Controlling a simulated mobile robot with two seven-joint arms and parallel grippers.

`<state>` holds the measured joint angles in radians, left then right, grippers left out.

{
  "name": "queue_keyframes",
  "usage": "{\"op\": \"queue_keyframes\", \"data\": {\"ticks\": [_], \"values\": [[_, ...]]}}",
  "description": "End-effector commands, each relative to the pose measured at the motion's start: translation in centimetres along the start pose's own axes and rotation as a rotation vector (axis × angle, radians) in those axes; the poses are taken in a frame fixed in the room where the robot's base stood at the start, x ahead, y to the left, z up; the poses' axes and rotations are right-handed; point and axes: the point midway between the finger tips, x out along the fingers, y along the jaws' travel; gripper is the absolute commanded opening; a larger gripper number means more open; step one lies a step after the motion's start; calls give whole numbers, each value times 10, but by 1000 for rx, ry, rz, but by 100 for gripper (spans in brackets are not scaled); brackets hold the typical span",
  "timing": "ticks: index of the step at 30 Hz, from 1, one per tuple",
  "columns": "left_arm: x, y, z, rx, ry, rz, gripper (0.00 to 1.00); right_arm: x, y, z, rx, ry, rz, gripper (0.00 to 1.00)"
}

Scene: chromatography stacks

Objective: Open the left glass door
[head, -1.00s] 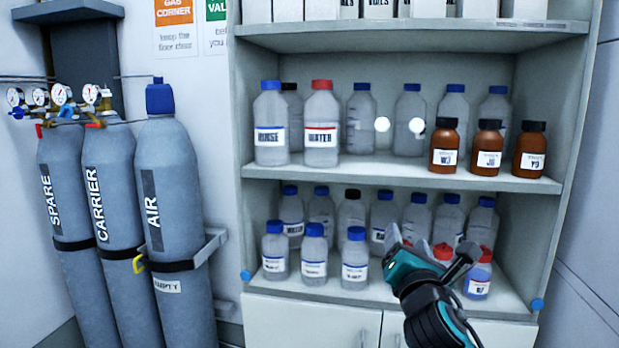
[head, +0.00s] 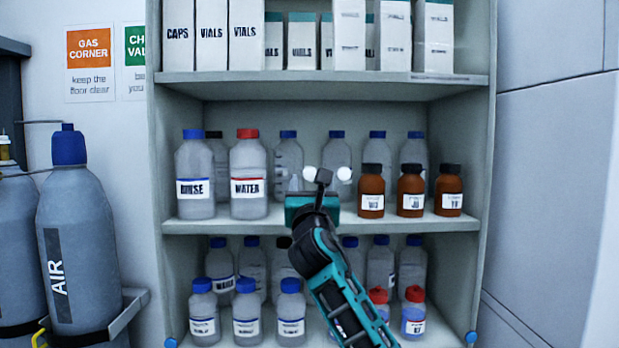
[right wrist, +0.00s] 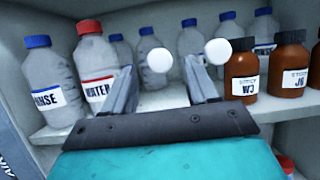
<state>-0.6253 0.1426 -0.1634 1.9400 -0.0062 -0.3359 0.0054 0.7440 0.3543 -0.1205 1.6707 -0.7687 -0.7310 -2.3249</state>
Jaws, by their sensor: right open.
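The left glass door is nearly invisible in front of the shelves. It shows mainly by its round white knob (head: 309,173), which appears in front of the middle shelf. The right door's white knob (head: 344,174) is close beside it. My right gripper (head: 308,182) is open just at the left knob. In the right wrist view the left knob (right wrist: 159,60) appears between the tips of my open right gripper (right wrist: 160,66). The right knob (right wrist: 218,52) is just outside the right finger. Contact with the knob cannot be told. My left gripper is not in view.
Behind the glass stand a RINSE bottle (head: 195,180), a WATER bottle (head: 248,180), brown bottles (head: 411,190) and, above, white boxes (head: 245,35). A grey AIR cylinder (head: 80,240) stands to the left of the cabinet. A plain wall (head: 550,150) is to the right.

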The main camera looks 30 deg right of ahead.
Motion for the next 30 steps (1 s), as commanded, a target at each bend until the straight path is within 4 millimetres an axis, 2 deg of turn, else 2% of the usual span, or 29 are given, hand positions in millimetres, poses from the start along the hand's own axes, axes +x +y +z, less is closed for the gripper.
{"op": "queue_keyframes", "data": {"ticks": [3,7,19,30], "values": [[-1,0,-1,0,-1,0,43,16,0,0,1,1,-1,58],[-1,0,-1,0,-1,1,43,27,0,0,1,1,-1,58],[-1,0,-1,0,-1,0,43,32,0,0,1,0,1,58],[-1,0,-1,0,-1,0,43,32,0,0,1,1,0,24]]}}
